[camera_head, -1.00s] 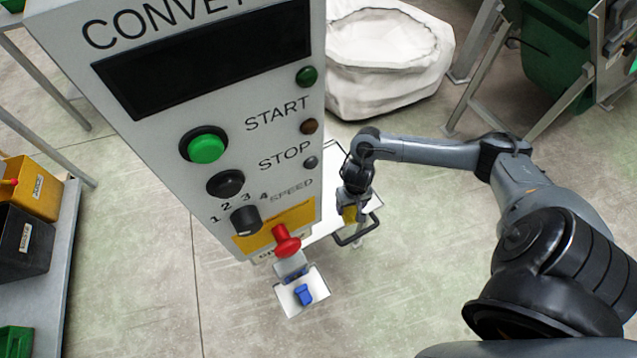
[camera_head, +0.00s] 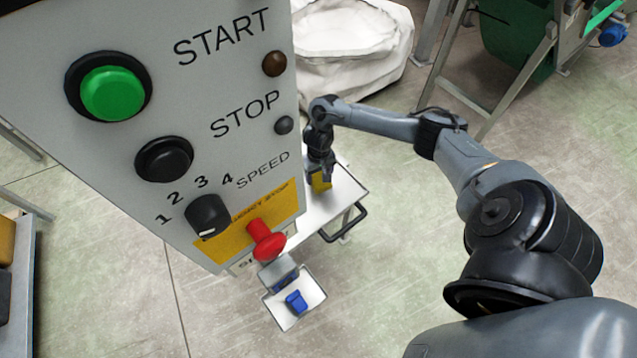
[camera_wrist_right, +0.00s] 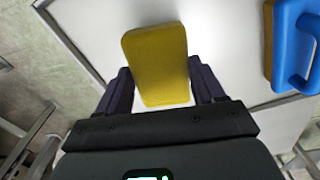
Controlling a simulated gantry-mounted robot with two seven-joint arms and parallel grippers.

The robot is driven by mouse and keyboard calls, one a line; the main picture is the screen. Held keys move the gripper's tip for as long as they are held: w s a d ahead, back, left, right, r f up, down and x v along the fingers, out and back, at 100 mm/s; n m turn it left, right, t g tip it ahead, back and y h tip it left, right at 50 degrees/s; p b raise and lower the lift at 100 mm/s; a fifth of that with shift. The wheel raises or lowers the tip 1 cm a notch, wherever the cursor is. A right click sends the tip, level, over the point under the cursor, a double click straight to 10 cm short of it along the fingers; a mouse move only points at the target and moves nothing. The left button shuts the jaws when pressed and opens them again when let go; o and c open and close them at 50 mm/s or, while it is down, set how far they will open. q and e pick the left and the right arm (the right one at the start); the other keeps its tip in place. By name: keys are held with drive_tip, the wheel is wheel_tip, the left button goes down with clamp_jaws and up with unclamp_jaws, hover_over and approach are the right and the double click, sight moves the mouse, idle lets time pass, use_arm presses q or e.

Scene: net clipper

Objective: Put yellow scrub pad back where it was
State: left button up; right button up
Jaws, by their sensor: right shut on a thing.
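The yellow scrub pad (camera_wrist_right: 157,62) is between the fingers of my right gripper (camera_wrist_right: 160,88) in the right wrist view, over a white tabletop (camera_wrist_right: 225,45). My right gripper is shut on it. In the head view, the pad (camera_head: 320,181) shows just below my right gripper (camera_head: 322,172), over the white cart (camera_head: 340,192) beside the control panel. I cannot tell whether the pad touches the cart top. My left gripper is not in view.
A control panel (camera_head: 120,190) with a green button and a red knob fills the left of the head view and hides part of the cart. A blue-handled tool (camera_wrist_right: 291,45) lies at the right in the wrist view. A white sack (camera_head: 350,45) stands behind.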

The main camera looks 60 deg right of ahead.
sight(318, 176)
wheel_tip(318, 176, down, 4)
drive_tip(key=b, duration=0.2)
drive_tip(key=shift+b, duration=0.4)
drive_tip(key=shift+f, duration=0.1)
drive_tip(key=o, duration=1)
